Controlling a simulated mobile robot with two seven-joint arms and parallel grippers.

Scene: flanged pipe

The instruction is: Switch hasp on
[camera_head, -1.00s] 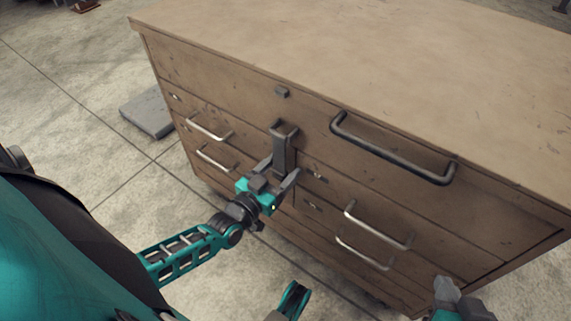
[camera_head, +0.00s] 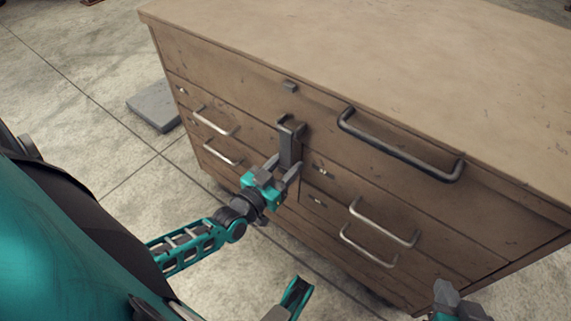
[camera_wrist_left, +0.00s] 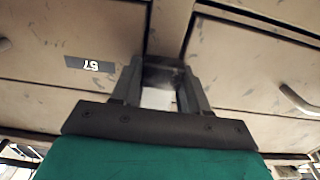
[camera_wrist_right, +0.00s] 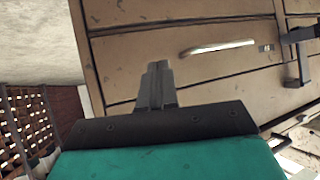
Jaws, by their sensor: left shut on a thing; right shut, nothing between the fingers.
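The hasp (camera_head: 290,148) is a dark grey metal strap hanging on the front of the brown cabinet, with a bracket-like top end. My left gripper (camera_head: 284,166) is shut on the lower part of the hasp; in the left wrist view the hasp (camera_wrist_left: 162,75) shows between the fingers. My right gripper (camera_head: 448,292) is shut and empty, low at the right; its closed fingers show in the right wrist view (camera_wrist_right: 157,82).
The cabinet (camera_head: 230,75) has a long dark handle (camera_head: 400,147) on its top drawer. Pale handles lie left (camera_head: 214,122) and right (camera_head: 382,222) of the hasp. A grey slab (camera_head: 155,106) lies on the floor at left.

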